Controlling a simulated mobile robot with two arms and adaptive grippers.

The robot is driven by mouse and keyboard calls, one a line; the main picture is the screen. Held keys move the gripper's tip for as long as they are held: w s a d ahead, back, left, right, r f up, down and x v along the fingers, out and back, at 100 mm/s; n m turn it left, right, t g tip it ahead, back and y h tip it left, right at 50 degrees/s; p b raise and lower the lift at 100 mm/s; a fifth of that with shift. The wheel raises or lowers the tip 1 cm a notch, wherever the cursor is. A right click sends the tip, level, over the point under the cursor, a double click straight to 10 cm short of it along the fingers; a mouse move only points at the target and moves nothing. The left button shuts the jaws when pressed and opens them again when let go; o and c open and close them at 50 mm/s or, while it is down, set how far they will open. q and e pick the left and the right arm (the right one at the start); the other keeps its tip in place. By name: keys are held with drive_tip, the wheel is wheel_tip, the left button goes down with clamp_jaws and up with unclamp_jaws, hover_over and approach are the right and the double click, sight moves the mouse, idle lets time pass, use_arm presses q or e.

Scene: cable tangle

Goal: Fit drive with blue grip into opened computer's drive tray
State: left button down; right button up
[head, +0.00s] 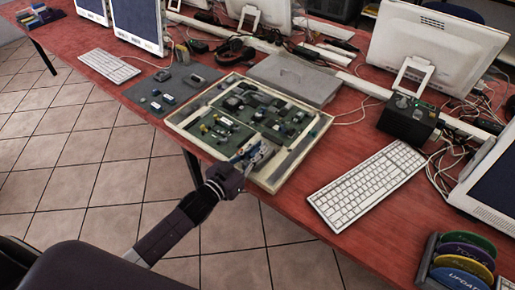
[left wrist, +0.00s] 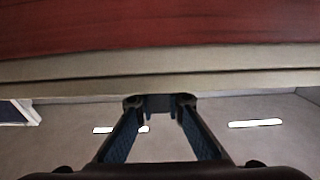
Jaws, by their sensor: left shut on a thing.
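The opened computer (head: 308,158) is a shallow beige case with a green board and several parts inside, lying near the table's front edge. My left gripper (head: 245,160) is at its front wall, toward the right corner. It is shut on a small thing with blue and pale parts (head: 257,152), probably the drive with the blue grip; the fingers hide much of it. In the left wrist view, my two fingers (left wrist: 160,105) reach toward a beige edge (left wrist: 240,82), with a dark piece between their tips. I cannot tell whether the drive touches the drive tray. My right gripper is not in view.
A dark mat (head: 150,103) with small parts lies left of the computer, and a grey cover (head: 300,78) lies behind it. A white keyboard (head: 368,187) is to the right. Monitors and loose cables fill the back. Red table (head: 300,225) is bare in front of the keyboard.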

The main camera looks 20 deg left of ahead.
use_arm(q)
drive_tip(key=shift+f, duration=0.15)
drive_tip(key=c, duration=1.9)
unclamp_jaws()
drive_tip(key=v, duration=1.2)
wheel_tip(320, 180, up, 6)
drive_tip(key=p, duration=0.6)
